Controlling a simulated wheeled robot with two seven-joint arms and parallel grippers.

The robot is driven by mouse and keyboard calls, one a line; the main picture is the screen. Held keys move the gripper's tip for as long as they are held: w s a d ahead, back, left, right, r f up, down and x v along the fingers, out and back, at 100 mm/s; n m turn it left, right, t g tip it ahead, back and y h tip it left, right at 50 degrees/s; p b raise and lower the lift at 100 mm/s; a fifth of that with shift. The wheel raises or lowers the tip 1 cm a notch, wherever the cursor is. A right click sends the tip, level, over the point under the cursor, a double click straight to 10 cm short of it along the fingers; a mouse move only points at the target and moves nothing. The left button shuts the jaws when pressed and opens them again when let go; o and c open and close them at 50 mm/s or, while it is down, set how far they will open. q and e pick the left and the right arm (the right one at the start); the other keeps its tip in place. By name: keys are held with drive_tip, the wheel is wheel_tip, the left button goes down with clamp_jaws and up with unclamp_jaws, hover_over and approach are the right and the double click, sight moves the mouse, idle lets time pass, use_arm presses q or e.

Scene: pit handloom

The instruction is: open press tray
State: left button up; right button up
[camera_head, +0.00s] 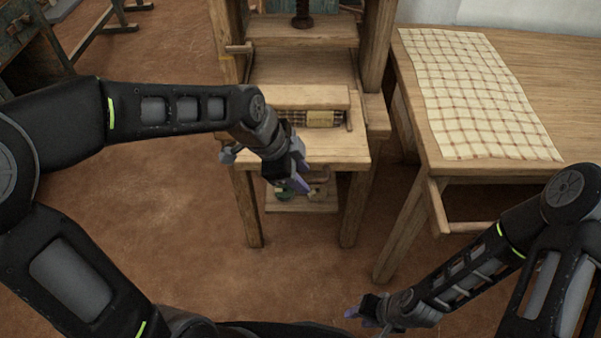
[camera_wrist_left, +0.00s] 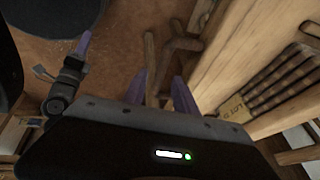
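The wooden press (camera_head: 305,75) stands at the upper middle of the head view. Its tray (camera_head: 320,150) seems to be the front wooden part, holding dark rolls with a yellow label (camera_head: 320,118); the label also shows in the left wrist view (camera_wrist_left: 234,108). My left gripper (camera_head: 300,185) is at the tray's front edge, pointing down. In the left wrist view its purple fingers (camera_wrist_left: 160,92) are apart, with a brown wooden handle-like piece (camera_wrist_left: 150,62) between or just beyond them; contact is unclear. My right gripper (camera_head: 360,312) is low in front, away from the press; its finger gap is unclear.
A wooden table (camera_head: 560,90) with a checked cloth (camera_head: 475,90) stands right of the press. A wooden bar (camera_head: 437,205) sticks out at its front corner. The brown floor (camera_head: 170,220) left of the press is clear.

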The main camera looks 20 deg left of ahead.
use_arm(q)
drive_tip(key=shift+r, duration=0.1)
drive_tip(key=p+v, duration=0.1)
drive_tip(key=v, duration=0.6)
drive_tip(key=shift+a+r, duration=0.2)
drive_tip(key=shift+r, duration=0.05)
drive_tip(key=shift+s, duration=0.1)
